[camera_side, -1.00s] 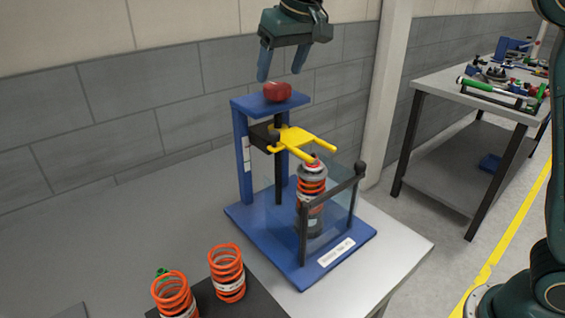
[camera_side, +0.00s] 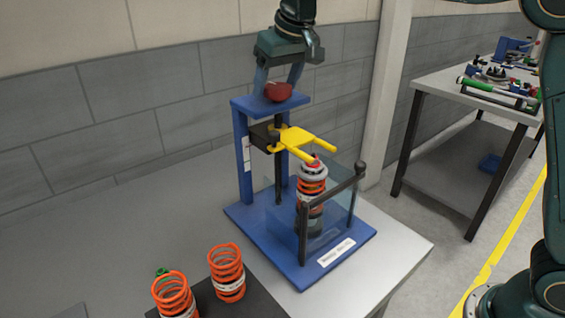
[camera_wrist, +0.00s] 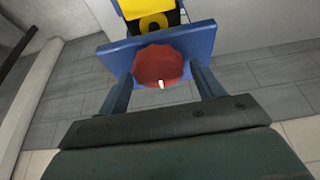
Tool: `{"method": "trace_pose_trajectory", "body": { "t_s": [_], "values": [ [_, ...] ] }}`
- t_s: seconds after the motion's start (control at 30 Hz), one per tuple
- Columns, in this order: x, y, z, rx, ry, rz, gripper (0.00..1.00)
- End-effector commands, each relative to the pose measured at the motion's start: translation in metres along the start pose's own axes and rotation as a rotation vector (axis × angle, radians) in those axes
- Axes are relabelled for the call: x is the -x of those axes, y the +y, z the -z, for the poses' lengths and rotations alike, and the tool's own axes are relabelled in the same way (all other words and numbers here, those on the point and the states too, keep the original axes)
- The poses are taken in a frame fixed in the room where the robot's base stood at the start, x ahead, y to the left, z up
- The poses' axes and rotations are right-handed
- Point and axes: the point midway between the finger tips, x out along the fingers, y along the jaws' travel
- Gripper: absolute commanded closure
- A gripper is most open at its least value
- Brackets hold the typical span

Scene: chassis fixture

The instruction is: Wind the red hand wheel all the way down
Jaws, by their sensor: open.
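The red hand wheel (camera_side: 278,92) sits on top of the blue press frame (camera_side: 243,140). My gripper (camera_side: 278,88) is lowered over it from above, with a finger on either side. In the wrist view the red wheel (camera_wrist: 158,66) lies between the two fingers of my gripper (camera_wrist: 163,78), with a small white mark on its near edge. The fingers stand apart; whether they touch the wheel I cannot tell. Below, the yellow fork (camera_side: 297,139) is on the dark screw, just above an orange spring on a grey strut (camera_side: 311,185).
A clear guard with a dark bar (camera_side: 335,195) stands at the front of the press. Two orange springs (camera_side: 227,272) stand on a dark mat at the front left. The table's left side is clear. Another bench (camera_side: 470,95) with tools is at the right.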

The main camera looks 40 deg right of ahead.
Motion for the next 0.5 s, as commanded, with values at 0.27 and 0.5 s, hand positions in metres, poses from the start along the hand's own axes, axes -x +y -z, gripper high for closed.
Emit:
{"method": "trace_pose_trajectory", "body": {
  "t_s": [0.27,0.5],
  "values": [
    [0.0004,0.0015,0.0,0.111,0.0,0.047,0.33],
    [0.0001,0.0013,0.0003,0.248,0.0,0.105,0.33]
  ]
}}
